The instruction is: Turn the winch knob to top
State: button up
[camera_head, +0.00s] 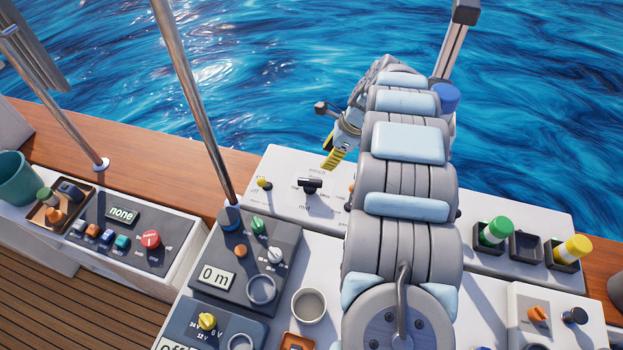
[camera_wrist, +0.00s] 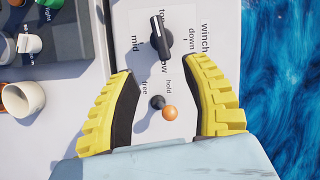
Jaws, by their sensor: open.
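The winch knob (camera_wrist: 161,33) is a black bar-shaped knob on a white panel, with "top", "mid" and "low" printed around it. I cannot tell surely which label it points at. It also shows in the head view (camera_head: 311,185), left of my arm. My gripper (camera_wrist: 160,72) is open and empty, with yellow and black fingers. In the wrist view the knob lies just beyond the fingertips, roughly in line with the gap, and no contact shows. In the head view one yellow finger (camera_head: 334,158) shows above and right of the knob; the rest is partly hidden.
A small lever with an orange ball (camera_wrist: 170,113), by "hold" and "free", appears between my fingers in the wrist view. A yellow-tipped switch (camera_head: 264,184) is left of the knob. A metal pole (camera_head: 194,100) rises farther left. Green (camera_head: 496,231) and yellow (camera_head: 573,249) cylinders sit in right-hand holders.

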send_near(310, 181)
jog(key=x, duration=0.4)
jog(key=shift+a+f, duration=0.15)
jog(key=shift+f, duration=0.25)
jog(key=shift+b+x, duration=0.55)
jog(key=shift+x, duration=2.1)
jog(key=shift+w, duration=0.1)
grip_shut()
